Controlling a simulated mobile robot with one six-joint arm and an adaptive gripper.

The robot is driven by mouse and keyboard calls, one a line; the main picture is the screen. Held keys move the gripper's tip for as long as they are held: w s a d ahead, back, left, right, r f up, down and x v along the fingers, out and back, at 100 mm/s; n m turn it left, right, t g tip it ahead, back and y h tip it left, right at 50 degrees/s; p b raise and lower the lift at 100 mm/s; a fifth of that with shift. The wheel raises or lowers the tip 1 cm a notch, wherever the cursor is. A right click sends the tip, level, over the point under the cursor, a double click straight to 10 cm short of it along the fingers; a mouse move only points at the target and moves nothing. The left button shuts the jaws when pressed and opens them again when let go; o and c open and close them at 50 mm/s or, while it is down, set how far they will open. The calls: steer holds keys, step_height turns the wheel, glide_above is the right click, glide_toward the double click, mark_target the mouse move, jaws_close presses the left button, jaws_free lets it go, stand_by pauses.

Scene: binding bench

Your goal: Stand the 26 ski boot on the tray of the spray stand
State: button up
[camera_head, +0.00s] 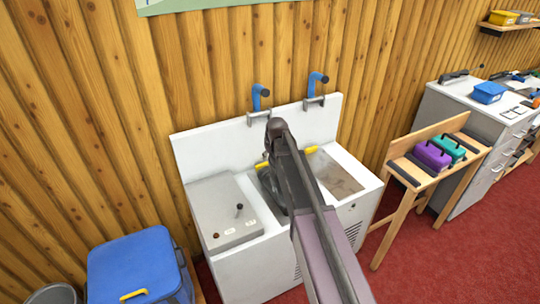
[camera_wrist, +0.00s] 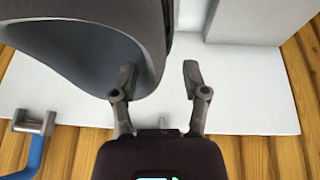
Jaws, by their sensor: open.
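The white spray stand (camera_head: 232,255) stands against the wooden wall with two blue spray arms at its back. A dark boot-like thing (camera_head: 268,186) sits at its middle basin, partly hidden behind my arm. In the wrist view a large dark grey curved shell (camera_wrist: 95,35), apparently the ski boot, fills the upper left. My gripper (camera_wrist: 160,78) is open. Its left finger overlaps the shell, and the shell's rim lies between the fingers, with a clear gap to the right finger. I cannot read any size number or tell what the boot rests on.
A blue box (camera_head: 140,262) with a yellow handle is at lower left, by a grey bin (camera_head: 55,295). A wooden bench (camera_head: 415,168) at right holds purple and teal cases. A white cabinet (camera_head: 450,115) stands beyond it. Red floor is free at lower right.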

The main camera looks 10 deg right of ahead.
steer(key=p+v, duration=0.9)
steer(key=v, duration=0.2)
steer(key=shift+p, duration=0.4)
steer(key=shift+r, duration=0.1)
stand_by(0.5)
steer(key=s+d+f+m+g, duration=0.1)
steer(key=s+m+g, duration=0.2)
steer(key=s, duration=2.3)
steer(key=shift+s+d+f+m+g+h, duration=0.2)
steer(key=shift+d+f+m+g+h, duration=0.1)
steer(key=shift+g, duration=0.5)
step_height(320, 180, down, 3)
steer(key=b, duration=0.3)
steer(key=shift+s, duration=0.1)
